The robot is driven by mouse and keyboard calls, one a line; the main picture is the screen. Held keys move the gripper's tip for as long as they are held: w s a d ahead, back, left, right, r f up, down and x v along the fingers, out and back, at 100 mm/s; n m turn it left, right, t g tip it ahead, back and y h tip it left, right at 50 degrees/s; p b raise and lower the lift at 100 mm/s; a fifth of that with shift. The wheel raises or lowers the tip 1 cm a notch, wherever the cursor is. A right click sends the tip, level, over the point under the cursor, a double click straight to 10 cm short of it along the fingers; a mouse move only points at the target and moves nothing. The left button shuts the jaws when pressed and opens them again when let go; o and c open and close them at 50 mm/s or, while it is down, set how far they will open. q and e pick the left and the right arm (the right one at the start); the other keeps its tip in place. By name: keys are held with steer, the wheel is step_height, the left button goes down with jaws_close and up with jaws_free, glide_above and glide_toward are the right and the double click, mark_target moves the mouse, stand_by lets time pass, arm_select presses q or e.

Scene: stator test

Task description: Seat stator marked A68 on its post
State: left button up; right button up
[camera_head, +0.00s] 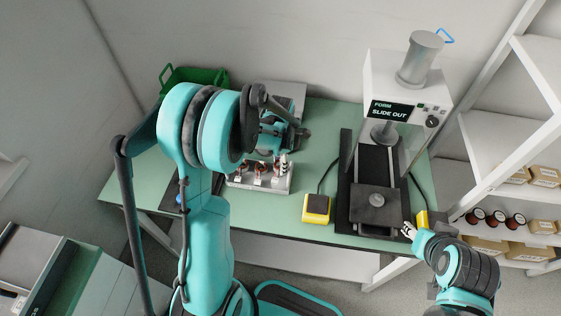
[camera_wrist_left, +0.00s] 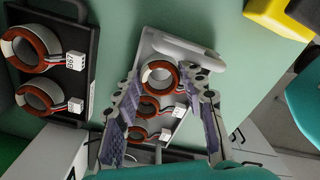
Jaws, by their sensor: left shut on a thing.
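My left gripper (camera_head: 281,160) is over the right end of a light grey rack (camera_head: 262,190) holding copper-wound stators. In the left wrist view its two fingers (camera_wrist_left: 162,80) close around the end stator (camera_wrist_left: 160,92), beside the rack's handle (camera_wrist_left: 180,48). This stator sits at or just above the rack; I cannot tell which. Two more stators (camera_wrist_left: 150,106) lie in line behind it. Their small white tags are unreadable here. A slide plate (camera_head: 365,213) with a round metal post (camera_head: 376,200) lies before the machine. My right gripper (camera_head: 409,231) is near that plate's right corner; its jaws are unclear.
The machine (camera_head: 383,80) shows "FORM SLIDE OUT". A yellow pedal box (camera_head: 317,208) stands between rack and slide. A dark tray (camera_wrist_left: 82,100) with more stators lies beside the rack. A green bin (camera_head: 197,76) stands at the back left.

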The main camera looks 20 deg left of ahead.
arm_select(q)
steer(key=shift+f, duration=0.1)
steer(key=shift+f+b, duration=0.9)
steer(key=shift+f, duration=0.05)
steer(key=shift+f+b, duration=0.25)
steer(key=shift+b, duration=0.1)
stand_by(0.3)
steer(key=o, duration=1.1)
steer(key=shift+r, duration=0.15)
steer(key=shift+r+p, duration=1.8)
steer(key=shift+r, duration=0.65)
